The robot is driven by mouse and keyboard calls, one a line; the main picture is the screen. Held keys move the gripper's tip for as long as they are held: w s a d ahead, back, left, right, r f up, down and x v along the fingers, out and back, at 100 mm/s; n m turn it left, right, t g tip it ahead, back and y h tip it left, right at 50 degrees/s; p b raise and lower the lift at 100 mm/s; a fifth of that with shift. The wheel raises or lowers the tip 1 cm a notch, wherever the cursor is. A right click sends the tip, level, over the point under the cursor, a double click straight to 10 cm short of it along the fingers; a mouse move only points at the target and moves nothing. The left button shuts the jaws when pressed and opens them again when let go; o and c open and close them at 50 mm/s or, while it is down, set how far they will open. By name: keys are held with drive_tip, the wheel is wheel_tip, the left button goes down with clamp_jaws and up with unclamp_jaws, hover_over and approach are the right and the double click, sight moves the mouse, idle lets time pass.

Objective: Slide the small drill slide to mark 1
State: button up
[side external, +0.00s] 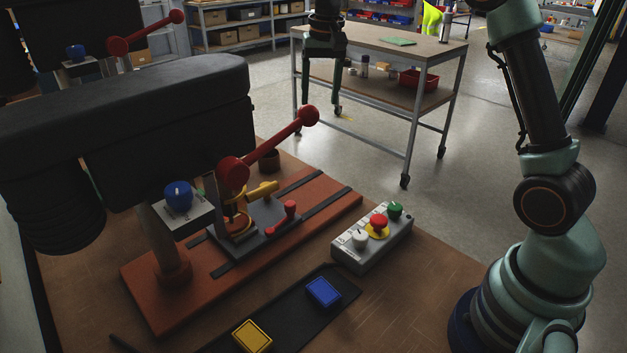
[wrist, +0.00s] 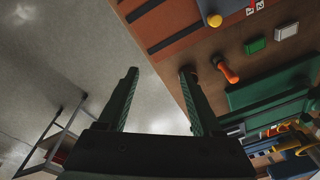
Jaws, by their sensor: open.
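A drill press stands on an orange-red base (side external: 155,300) with dark rails in the side external view. Mark numbers beside the slide cannot be read there. My gripper (side external: 321,106) hangs beyond the drill press, its fingers pointing down, apart and empty.
A red lever (side external: 270,148) sticks up from the drill press. A grey box (side external: 372,247) with white, red and green knobs stands to the right. Blue (side external: 323,291) and yellow (side external: 252,336) blocks lie on a dark strip in front. A wheeled cart (side external: 440,58) stands behind.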

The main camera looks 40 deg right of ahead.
drive_tip(key=s+a+r+n+t, duration=0.1)
drive_tip(key=s+a+r+n, duration=0.1)
drive_tip(key=s, duration=0.5)
drive_tip(key=s+a+r+n+t, duration=0.2)
drive_tip(key=s+a, duration=0.1)
drive_tip(key=s, duration=0.5)
drive_tip(key=shift+s+a+n, duration=0.15)
drive_tip(key=shift+a+n, duration=0.2)
drive_tip(key=shift+n, duration=0.05)
drive_tip(key=shift+s, duration=0.1)
drive_tip(key=s+a+f+n+t, duration=0.1)
drive_tip(key=s+f+n, duration=0.1)
drive_tip(key=s, duration=0.4)
drive_tip(key=shift+s+a+f, duration=0.25)
drive_tip(key=shift+a+f, duration=0.05)
drive_tip(key=shift+f, duration=0.5)
idle(1.0)
